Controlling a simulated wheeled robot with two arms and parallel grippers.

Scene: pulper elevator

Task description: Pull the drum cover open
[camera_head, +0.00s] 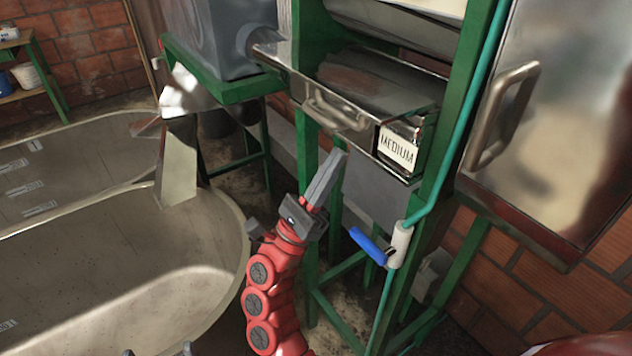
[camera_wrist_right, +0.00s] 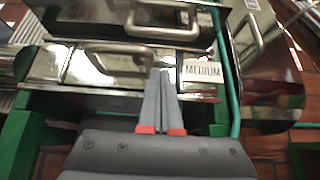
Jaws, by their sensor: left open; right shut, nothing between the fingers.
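A shiny steel cover (camera_head: 375,82) with a bar handle (camera_head: 335,112) and a "MEDIUM" label (camera_head: 397,148) sits in a green frame at the upper middle of the head view. It looks closed. My right gripper (camera_head: 335,160) is shut and empty, its tips pointing up just below the handle and left of the label. The right wrist view shows the shut fingers (camera_wrist_right: 163,75) in front of the steel front, with the handle (camera_wrist_right: 165,22) above them. I cannot tell whether they touch it. My left gripper (camera_head: 157,351) shows only its tips at the bottom edge, open and apart.
A large steel panel (camera_head: 570,110) with its own bar handle (camera_head: 503,115) stands at the right. A teal pipe with a blue valve lever (camera_head: 368,245) runs down the frame. A wide basin (camera_head: 130,270) fills the left. A grey hopper (camera_head: 215,40) stands behind.

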